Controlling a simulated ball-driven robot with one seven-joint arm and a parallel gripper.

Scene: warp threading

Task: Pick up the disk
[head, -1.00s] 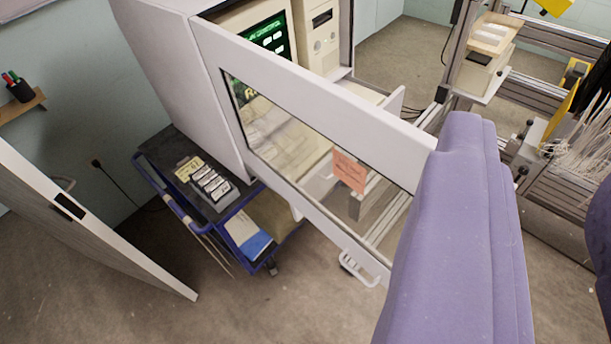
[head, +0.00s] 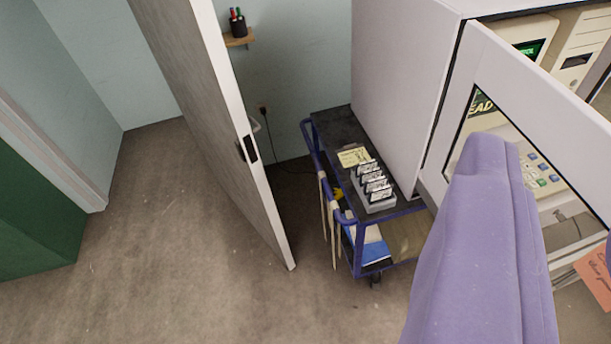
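Several dark disks (head: 374,179) with pale labels stand in a row in a grey holder (head: 380,206) on the top shelf of a blue-framed cart (head: 332,128). My gripper (head: 548,205) shows as a large purple finger at the lower right, with a sliver of the other finger at the right edge. The fingers are apart and I see nothing held between them. The gripper is in the foreground, to the right of the disks and well apart from them. Its lower parts are cut off by the frame.
A yellow note (head: 353,157) lies behind the holder. A white cabinet (head: 400,80) with an open-swung glazed door (head: 545,110) stands right of the cart. A grey room door (head: 205,120) stands ajar at left. The floor (head: 150,240) at left is clear.

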